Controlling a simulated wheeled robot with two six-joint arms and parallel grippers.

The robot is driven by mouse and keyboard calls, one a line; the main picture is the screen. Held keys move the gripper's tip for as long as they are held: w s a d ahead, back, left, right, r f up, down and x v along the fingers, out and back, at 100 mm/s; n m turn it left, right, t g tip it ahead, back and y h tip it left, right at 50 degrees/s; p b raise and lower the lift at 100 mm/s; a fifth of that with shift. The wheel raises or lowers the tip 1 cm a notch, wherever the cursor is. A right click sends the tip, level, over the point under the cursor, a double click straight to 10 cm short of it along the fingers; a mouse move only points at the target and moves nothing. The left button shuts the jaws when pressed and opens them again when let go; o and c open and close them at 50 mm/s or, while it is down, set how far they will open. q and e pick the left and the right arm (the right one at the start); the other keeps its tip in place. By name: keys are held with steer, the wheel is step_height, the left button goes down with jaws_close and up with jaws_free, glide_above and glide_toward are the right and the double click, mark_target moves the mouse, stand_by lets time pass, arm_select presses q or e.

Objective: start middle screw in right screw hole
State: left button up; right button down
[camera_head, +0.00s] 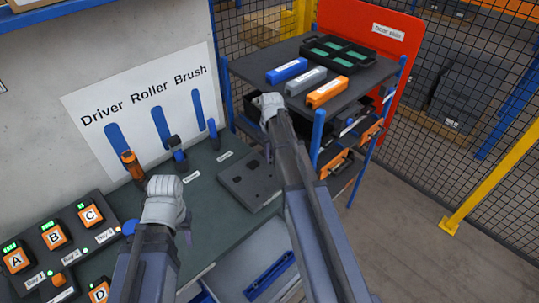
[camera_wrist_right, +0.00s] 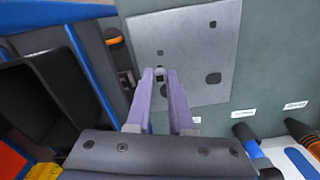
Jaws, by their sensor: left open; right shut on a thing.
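A grey metal plate (camera_head: 238,184) with dark holes lies on the green bench, partly behind my right arm. It also shows in the right wrist view (camera_wrist_right: 190,95), with large and small holes. My right gripper (camera_wrist_right: 160,73) is shut on a small grey thing, apparently a screw, at its fingertips. They show over the plate's edge on the shelf side; whether the screw touches the plate cannot be told. In the head view my right arm mostly hides this gripper (camera_head: 268,154). My left gripper (camera_head: 187,236) is open over the bench, left of the plate, its fingers mostly hidden.
An orange-handled driver (camera_head: 132,165) and other tools hang by the wall board. A box with lettered orange buttons (camera_head: 53,236) is at left. A shelf cart (camera_head: 245,68) with blue, grey and orange blocks and a black tray (camera_head: 338,52) stands close right of the bench.

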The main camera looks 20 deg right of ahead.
mark_target(271, 160)
arm_select(q)
step_height(271, 160, down, 6)
steer(key=b, duration=0.6)
arm_select(e)
step_height(271, 160, down, 6)
steer(key=shift+r, duration=0.1)
arm_select(q)
steer(key=shift+f+b, duration=0.5)
arm_select(e)
steer(key=shift+f, duration=0.6)
stand_by(0.8)
stand_by(0.3)
steer(key=c, duration=0.7)
jaws_free()
steer(key=shift+r, duration=0.1)
step_height(271, 160, up, 8)
steer(key=p, duration=0.8)
arm_select(q)
step_height(271, 160, up, 8)
